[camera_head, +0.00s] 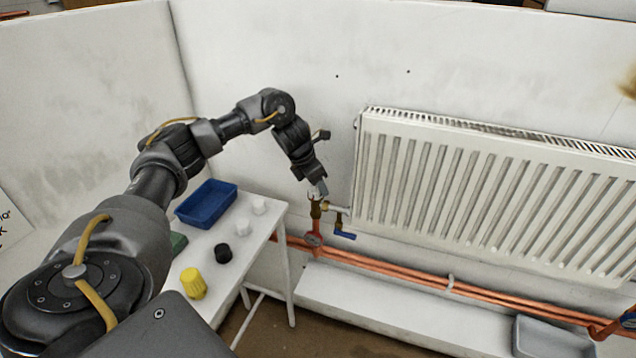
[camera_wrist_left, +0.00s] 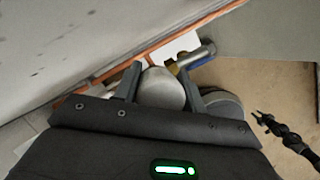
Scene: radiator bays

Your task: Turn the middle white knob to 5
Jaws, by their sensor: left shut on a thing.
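A white knob (camera_wrist_left: 162,88) sits between the two fingers of my left gripper (camera_wrist_left: 160,85) in the left wrist view. In the head view my left gripper (camera_head: 318,190) points down at the brass valve (camera_head: 316,209) by the radiator's lower left corner. It is shut on the knob, which shows only as a small pale patch there. The knob's numbers and pointer cannot be read. A dark arm at the right of the left wrist view ends in a small gripper (camera_wrist_left: 262,118), likely my right one; its jaws are too small to judge.
The white radiator (camera_head: 480,190) stands right of the valve. A white table (camera_head: 270,222) holds a blue tray (camera_head: 206,204), loose white knobs (camera_head: 259,205), a black knob (camera_head: 223,253) and a yellow knob (camera_head: 193,283).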

